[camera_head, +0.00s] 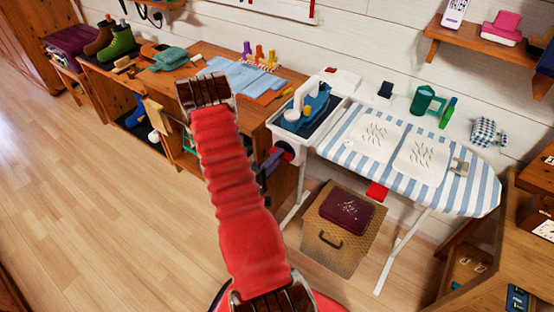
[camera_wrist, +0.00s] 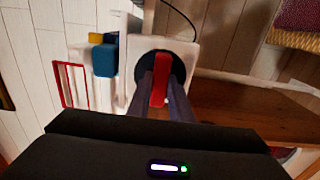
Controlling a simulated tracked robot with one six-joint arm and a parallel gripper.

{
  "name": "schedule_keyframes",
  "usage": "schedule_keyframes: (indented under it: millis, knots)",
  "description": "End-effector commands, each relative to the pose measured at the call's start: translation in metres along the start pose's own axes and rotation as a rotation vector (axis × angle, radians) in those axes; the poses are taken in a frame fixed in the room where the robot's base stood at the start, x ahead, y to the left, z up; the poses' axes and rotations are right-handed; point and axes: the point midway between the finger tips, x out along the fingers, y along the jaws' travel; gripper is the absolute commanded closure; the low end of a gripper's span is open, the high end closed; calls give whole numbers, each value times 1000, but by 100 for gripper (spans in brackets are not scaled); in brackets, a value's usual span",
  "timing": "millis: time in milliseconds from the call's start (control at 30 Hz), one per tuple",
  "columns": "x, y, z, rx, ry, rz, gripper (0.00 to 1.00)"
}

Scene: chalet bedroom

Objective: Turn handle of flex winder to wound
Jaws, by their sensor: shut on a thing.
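The red handle (camera_wrist: 159,80) of the flex winder stands across a round dark disc (camera_wrist: 178,68) on a white housing (camera_wrist: 208,52) in the wrist view. My gripper (camera_wrist: 161,76) has its two dark fingers on either side of the handle, shut on it. In the head view the winder is at the near left end of the ironing board, where a bit of red (camera_head: 287,156) shows beside a purple-grey finger (camera_head: 272,158). The wound or unwound state of the flex cannot be told.
The striped ironing board (camera_head: 470,188) carries a blue iron (camera_head: 313,100) at its left end. A wicker box (camera_head: 335,238) stands beneath it. A wooden bench (camera_head: 205,60) with boots and cloths is left of it. Open floor (camera_head: 110,210) lies at left.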

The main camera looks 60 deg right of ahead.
Motion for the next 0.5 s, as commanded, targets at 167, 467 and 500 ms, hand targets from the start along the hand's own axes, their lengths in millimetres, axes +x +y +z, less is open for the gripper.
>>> schedule_keyframes:
  millis: [167, 467, 500]
  knots:
    - [0, -2, 0, -35, 2, -6, 100]
    - [1, -3, 0, -191, 2, -7, 100]
    - [1, -3, 0, -221, 2, -8, 100]
